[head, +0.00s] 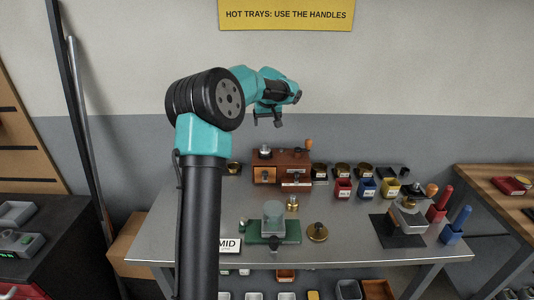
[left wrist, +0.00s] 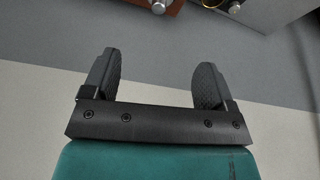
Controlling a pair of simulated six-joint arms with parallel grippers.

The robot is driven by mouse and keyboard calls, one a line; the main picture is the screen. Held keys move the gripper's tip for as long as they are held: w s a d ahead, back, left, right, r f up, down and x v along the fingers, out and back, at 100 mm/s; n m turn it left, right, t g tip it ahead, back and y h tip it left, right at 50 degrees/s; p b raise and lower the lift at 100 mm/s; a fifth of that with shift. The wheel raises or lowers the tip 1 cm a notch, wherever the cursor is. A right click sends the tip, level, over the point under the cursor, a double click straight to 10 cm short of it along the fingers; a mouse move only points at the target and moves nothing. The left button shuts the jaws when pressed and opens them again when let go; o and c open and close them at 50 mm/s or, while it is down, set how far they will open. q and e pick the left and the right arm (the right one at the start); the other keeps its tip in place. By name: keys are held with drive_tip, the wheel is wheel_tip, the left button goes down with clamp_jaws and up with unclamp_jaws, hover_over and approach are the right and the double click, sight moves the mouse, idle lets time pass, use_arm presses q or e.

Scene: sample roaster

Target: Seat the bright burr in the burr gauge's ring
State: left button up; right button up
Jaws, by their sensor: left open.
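My left gripper (head: 268,118) is raised above the back of the steel table, in front of the wall. In the left wrist view its two dark fingers (left wrist: 157,80) stand wide apart with nothing between them. A small brass piece (head: 293,204) stands upright at the middle of the table. A round brass piece with a dark knob (head: 317,233) lies in front of it, to the right of a green-based device (head: 287,232). I cannot tell which of these is the bright burr or the gauge's ring. My right gripper is not in view.
A wooden grinder box (head: 282,172) stands at the back, with several dark tins right of it. Red (head: 343,188), blue (head: 367,187) and yellow (head: 390,187) bins stand in front of them. A metal device on a black mat (head: 388,233) is at right.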

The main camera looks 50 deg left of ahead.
use_arm(q)
approach(265, 145)
drive_tip(key=x, duration=0.4)
drive_tip(key=shift+w+a+f, duration=0.1)
drive_tip(key=shift+f, duration=0.2)
drive_tip(key=shift+w+a+f, duration=0.1)
drive_tip(key=shift+a+f, duration=0.1)
drive_tip(key=shift+f, duration=0.15)
drive_tip(key=shift+f, duration=0.1)
drive_tip(key=x, duration=0.5)
drive_tip(key=shift+w+a, duration=0.15)
drive_tip(key=shift+c, duration=0.4)
drive_tip(key=c, duration=0.9)
drive_tip(key=shift+f, duration=0.1)
clamp_jaws()
